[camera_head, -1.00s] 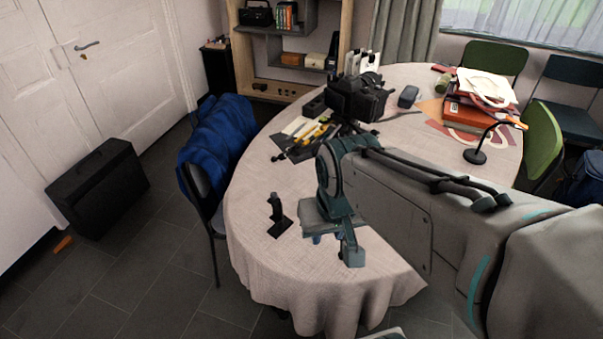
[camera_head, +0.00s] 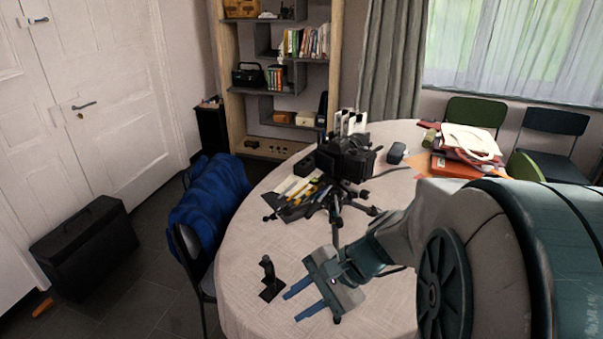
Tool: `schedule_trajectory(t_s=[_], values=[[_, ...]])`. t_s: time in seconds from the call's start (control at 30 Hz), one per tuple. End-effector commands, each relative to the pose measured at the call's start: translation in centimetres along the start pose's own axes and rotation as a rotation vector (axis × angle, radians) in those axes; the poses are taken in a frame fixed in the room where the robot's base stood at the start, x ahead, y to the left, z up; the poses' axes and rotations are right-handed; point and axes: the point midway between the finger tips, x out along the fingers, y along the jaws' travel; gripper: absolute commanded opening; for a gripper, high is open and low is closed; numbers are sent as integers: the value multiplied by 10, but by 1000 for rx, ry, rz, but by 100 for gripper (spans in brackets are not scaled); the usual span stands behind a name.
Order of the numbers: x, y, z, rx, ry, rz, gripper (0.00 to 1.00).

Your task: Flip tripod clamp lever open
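A black camera (camera_head: 345,158) sits on a small black tripod (camera_head: 336,212) with splayed legs, on the round table (camera_head: 240,315). A clamp lever on the tripod cannot be made out at this size. A small black upright piece on a flat base (camera_head: 269,278) stands apart at the left front of the table; I cannot tell whether it is part of the tripod. My gripper (camera_head: 293,307) points left and slightly down over the table front, in front of the tripod. Its two blue fingers are apart with nothing between them. Its tips are just right of the upright black piece, apart from it in the picture.
Pens and dark papers (camera_head: 297,196) lie left of the tripod. A red stack with a pale bag (camera_head: 468,145) is at the back right. A chair with a blue jacket (camera_head: 210,200) stands at the left edge. My arm hides the table's right side.

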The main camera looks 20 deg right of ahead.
Motion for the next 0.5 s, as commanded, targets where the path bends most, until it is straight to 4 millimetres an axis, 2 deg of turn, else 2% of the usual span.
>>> schedule_trajectory(t_s=[0.03, 0.17, 0.3, 0.4, 0.5], values=[[-4, -8, -8, 113, -39, -83, 29], [-23, -34, -33, 382, -139, -331, 29], [-59, -55, -76, 643, -230, -627, 29], [-91, -58, -111, 797, -279, -842, 29], [-121, -53, -143, 909, -311, -1031, 29]])
